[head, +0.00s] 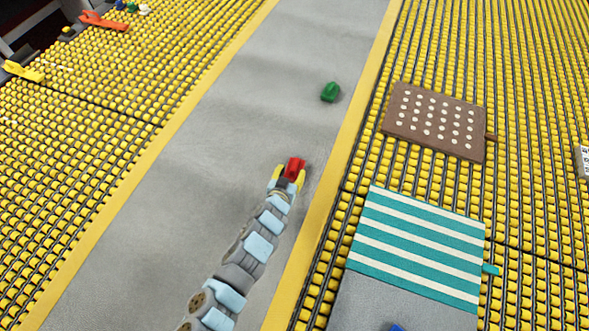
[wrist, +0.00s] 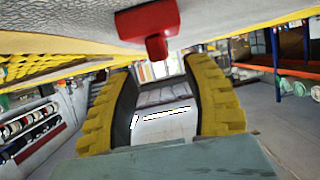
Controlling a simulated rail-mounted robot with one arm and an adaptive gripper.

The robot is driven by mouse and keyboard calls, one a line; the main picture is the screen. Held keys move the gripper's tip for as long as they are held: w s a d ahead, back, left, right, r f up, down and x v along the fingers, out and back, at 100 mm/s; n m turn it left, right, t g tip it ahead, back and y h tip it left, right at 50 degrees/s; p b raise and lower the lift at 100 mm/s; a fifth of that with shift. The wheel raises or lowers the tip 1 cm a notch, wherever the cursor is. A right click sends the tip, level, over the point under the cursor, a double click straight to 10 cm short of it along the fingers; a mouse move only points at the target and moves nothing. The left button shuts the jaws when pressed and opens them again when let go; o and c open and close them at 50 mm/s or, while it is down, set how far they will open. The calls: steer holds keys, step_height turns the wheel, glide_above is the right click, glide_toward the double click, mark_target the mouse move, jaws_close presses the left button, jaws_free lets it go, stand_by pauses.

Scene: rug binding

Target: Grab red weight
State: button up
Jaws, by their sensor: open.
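The red weight (head: 296,166) lies on the grey walkway, right at the tip of my arm. My gripper (head: 288,175) is open, with its yellow fingers on either side of the weight's near end in the head view. In the wrist view the red weight (wrist: 147,22) shows at the top against the grey surface, with a narrow knob pointing toward the gap. There my gripper's two yellow fingers (wrist: 158,72) stand wide apart, and the gap between them looks empty. I cannot tell whether a finger touches the weight.
A green weight (head: 330,91) lies farther up the grey walkway (head: 250,80). Yellow roller beds flank it. On the right bed lie a brown dotted rug (head: 437,105) and a teal-striped rug (head: 415,245). An orange tool (head: 104,21) lies at the far left. The walkway around the weight is clear.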

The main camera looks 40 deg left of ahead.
mark_target(293, 168)
steer(key=shift+w+a+f, duration=0.3)
steer(key=shift+w+f, duration=0.15)
steer(key=shift+w, duration=0.05)
steer(key=shift+x, duration=1.75)
steer(key=shift+s+f, duration=0.1)
jaws_close()
